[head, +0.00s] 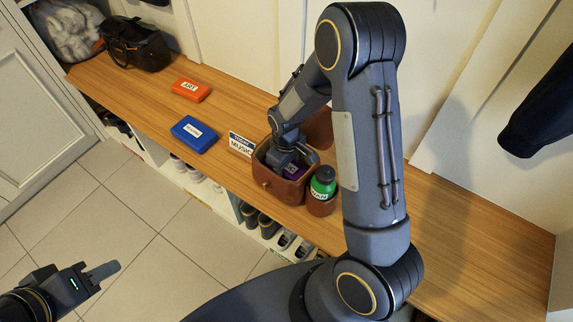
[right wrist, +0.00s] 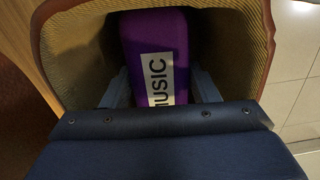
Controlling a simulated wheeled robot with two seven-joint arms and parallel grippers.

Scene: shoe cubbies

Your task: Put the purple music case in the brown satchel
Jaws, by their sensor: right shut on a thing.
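The brown satchel (head: 272,184) stands open on the wooden bench in the head view. Its tan-lined inside wall (right wrist: 252,55) fills the right wrist view. The purple music case (right wrist: 152,40), with a white MUSIC label, is inside the satchel's opening. A bit of the case (head: 292,171) also shows in the head view. My right gripper (right wrist: 160,90) reaches down into the satchel and is shut on the case, one finger on each side. My left gripper (head: 103,271) is over the floor at the lower left, away from the bench; its finger gap is not clear.
A TODAY MUSIC sign (head: 241,143), a blue case (head: 194,133) and an orange ART case (head: 190,90) lie to the left. A black bag (head: 135,45) sits at the far left end. The bench's right end is clear.

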